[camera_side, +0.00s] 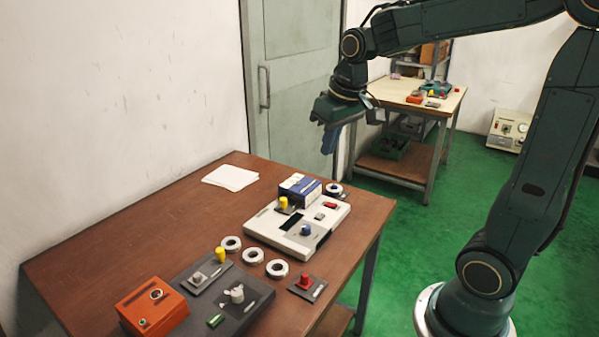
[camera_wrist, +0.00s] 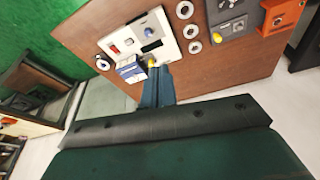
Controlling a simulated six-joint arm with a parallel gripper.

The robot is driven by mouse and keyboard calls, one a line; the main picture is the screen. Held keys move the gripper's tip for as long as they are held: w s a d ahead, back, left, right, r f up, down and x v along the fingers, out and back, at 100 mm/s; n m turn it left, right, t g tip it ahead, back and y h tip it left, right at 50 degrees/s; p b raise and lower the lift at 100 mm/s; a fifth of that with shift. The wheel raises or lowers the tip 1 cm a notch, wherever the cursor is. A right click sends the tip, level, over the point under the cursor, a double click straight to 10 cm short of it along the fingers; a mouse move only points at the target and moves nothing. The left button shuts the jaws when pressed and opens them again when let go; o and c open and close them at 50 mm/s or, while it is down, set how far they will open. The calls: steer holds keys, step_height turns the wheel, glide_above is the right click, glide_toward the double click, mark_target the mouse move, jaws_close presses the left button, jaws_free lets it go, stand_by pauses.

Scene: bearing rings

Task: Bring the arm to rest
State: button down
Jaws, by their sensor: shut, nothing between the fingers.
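My gripper (camera_side: 331,138) hangs in the air above the far right part of the brown table (camera_side: 130,222), well clear of everything on it. Its blue fingers are shut together with nothing between them. In the wrist view the gripper (camera_wrist: 157,78) points toward the table, its fingertips overlapping the picture of the blue and white box. My arm is raised and bent, reaching in from the right in the side view.
Bearing rings (camera_side: 231,243) lie near a light grey panel (camera_side: 262,228), which has a blue and white box (camera_side: 300,187) at its back. A dark panel (camera_side: 258,299) and an orange box (camera_side: 150,308) are at the front. Paper (camera_side: 230,177) lies behind. A second table (camera_side: 455,98) stands beyond.

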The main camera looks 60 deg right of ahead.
steer(key=s+a+n+t, duration=0.1)
steer(key=s+a, duration=0.3)
steer(key=s, duration=0.3)
steer(key=s+a+n+t, duration=0.1)
steer(key=s+a, duration=0.3)
steer(key=s, duration=0.4)
steer(key=shift+s+a+y, duration=0.2)
steer(key=shift+y, duration=0.2)
